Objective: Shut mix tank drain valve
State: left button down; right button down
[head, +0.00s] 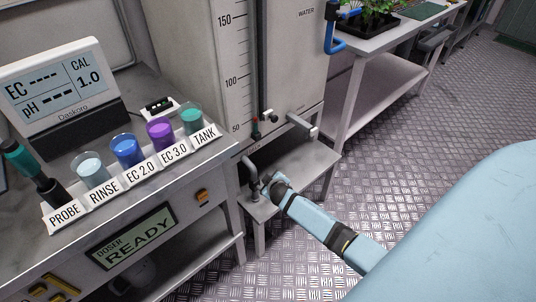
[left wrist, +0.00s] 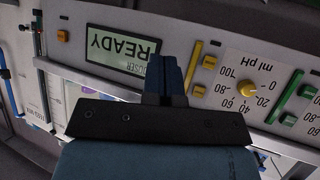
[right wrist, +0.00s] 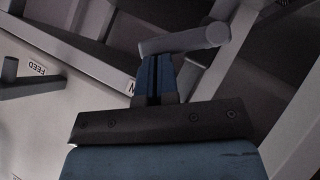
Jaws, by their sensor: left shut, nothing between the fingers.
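The mix tank (head: 205,60) is the pale cabinet with a level scale, left of centre in the head view. My right gripper (head: 266,182) is low in front of it, beside a grey pipe-like handle (head: 249,174). In the right wrist view a grey round bar handle (right wrist: 185,40) lies across the tips of my right gripper (right wrist: 154,65). Its fingers look shut, with nothing seen between them; contact with the bar cannot be told. My left gripper (left wrist: 166,70) is shut and empty, before the doser panel.
Another handle (right wrist: 9,72) stands beside a "FEED" label (right wrist: 38,68). A bench (head: 220,150) holds cups and a meter on the left. A low stand (head: 310,165) is under the tank.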

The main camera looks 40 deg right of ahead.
pick_arm(q)
jog(key=shift+s+a+r+g+p, duration=0.2)
jog(key=shift+r+p, duration=0.15)
jog(key=shift+p, duration=0.65)
jog(key=shift+s+a+r+g+p, duration=0.1)
jog(key=shift+a+r+g+p, duration=0.15)
jog(key=shift+p, duration=0.75)
pick_arm(e)
jog(key=shift+w+d+f+m+g+y, duration=0.15)
jog(key=shift+d+f+m+y, duration=0.3)
jog(key=shift+d+f+y, duration=0.3)
jog(key=shift+w+d+f+m+g+y, duration=0.15)
jog(key=shift+d+f+m+y, duration=0.35)
jog(key=shift+d+y, duration=0.3)
pick_arm(q)
jog(key=shift+d, duration=0.1)
pick_arm(e)
jog(key=shift+s+f, duration=0.15)
jog(key=shift+s, duration=0.05)
pick_arm(q)
jog(key=shift+r, duration=0.1)
